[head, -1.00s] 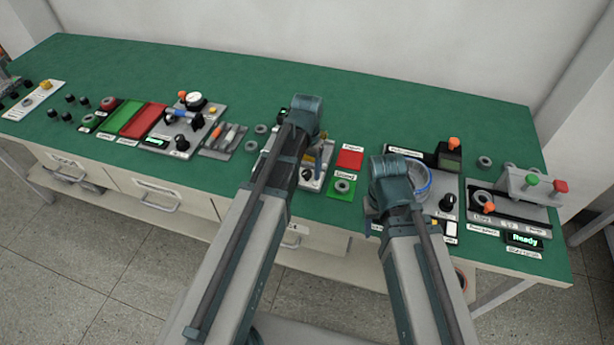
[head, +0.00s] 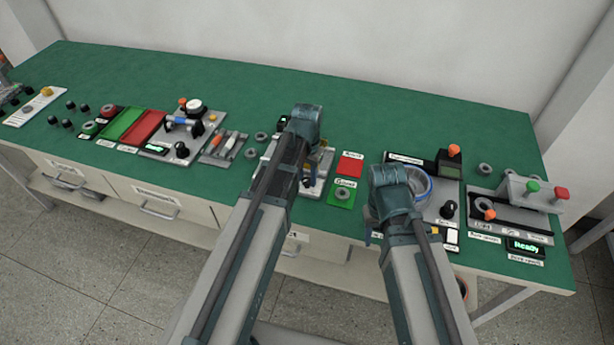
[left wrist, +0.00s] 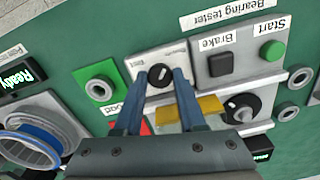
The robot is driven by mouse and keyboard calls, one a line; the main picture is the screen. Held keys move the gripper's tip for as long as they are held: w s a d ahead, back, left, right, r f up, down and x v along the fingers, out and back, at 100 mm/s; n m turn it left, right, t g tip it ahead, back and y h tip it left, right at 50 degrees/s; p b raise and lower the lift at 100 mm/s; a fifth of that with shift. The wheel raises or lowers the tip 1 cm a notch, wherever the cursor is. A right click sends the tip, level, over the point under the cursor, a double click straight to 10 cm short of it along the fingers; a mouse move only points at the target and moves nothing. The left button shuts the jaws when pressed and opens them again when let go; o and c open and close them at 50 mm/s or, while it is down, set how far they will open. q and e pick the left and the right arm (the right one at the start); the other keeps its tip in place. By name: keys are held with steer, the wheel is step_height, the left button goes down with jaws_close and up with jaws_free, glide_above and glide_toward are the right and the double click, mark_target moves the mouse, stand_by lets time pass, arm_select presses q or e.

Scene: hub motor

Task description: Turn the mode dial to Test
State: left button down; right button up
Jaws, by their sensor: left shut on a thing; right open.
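My left gripper (left wrist: 166,76) is closed on a small round black dial (left wrist: 160,77) with a pale pointer mark, one blue finger on each side of it. The dial sits on a light grey plate, with small labels beside it that I cannot read clearly.
On the bearing tester are a dark Brake button (left wrist: 220,64), a green Start button (left wrist: 271,50), a larger black knob (left wrist: 238,106) and a yellow bar (left wrist: 190,112). A green pad (head: 341,196) and a red pad (head: 350,164) lie to its right. Behind it the green table is clear.

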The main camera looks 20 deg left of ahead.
arm_select(q)
steer(key=n, duration=1.2)
steer(key=shift+n, duration=2.1)
steer(key=c, duration=0.5)
jaws_free()
